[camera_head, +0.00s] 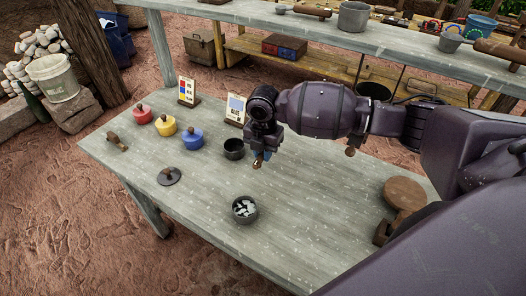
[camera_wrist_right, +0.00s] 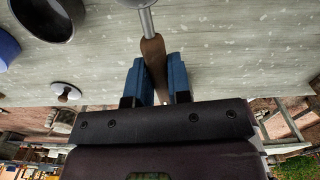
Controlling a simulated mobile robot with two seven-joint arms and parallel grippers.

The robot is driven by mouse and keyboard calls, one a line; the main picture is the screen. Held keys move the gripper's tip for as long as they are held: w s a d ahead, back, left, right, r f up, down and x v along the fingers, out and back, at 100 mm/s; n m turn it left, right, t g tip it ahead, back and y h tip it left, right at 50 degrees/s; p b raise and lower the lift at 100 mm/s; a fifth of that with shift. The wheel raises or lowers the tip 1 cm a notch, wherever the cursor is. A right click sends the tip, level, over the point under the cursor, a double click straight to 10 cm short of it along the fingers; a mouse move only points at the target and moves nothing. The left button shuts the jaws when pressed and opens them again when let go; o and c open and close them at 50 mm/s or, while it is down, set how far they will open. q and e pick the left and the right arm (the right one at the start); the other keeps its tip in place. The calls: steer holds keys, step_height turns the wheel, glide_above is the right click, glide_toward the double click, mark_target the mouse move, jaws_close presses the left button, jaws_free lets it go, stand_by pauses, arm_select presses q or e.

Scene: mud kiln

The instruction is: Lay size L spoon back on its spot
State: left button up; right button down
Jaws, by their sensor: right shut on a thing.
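My right gripper (camera_head: 262,150) is over the middle of the grey table. In the right wrist view its blue fingers (camera_wrist_right: 158,80) are shut on the brown wooden handle of a spoon (camera_wrist_right: 152,52). The spoon's metal shaft runs up toward the top edge, where the bowl is cut off. In the head view only a bit of the brown handle (camera_head: 258,161) shows below the fingers. The spoon's size and its marked spot cannot be told. My left gripper is not in view.
A dark bowl (camera_head: 234,149) stands just left of the gripper. Picture cards (camera_head: 187,92) stand behind.

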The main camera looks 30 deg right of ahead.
steer(key=b, duration=0.3)
glide_above(263, 177)
steer(key=shift+f, duration=2.05)
steer(key=shift+f+b, duration=0.45)
steer(key=shift+f, duration=0.15)
steer(key=shift+f+b, duration=0.4)
steer(key=shift+f, duration=0.4)
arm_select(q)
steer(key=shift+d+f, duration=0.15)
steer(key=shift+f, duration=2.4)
arm_select(e)
steer(key=shift+f, duration=0.75)
steer(key=shift+f, duration=0.15)
steer(key=shift+c, duration=2.1)
jaws_free()
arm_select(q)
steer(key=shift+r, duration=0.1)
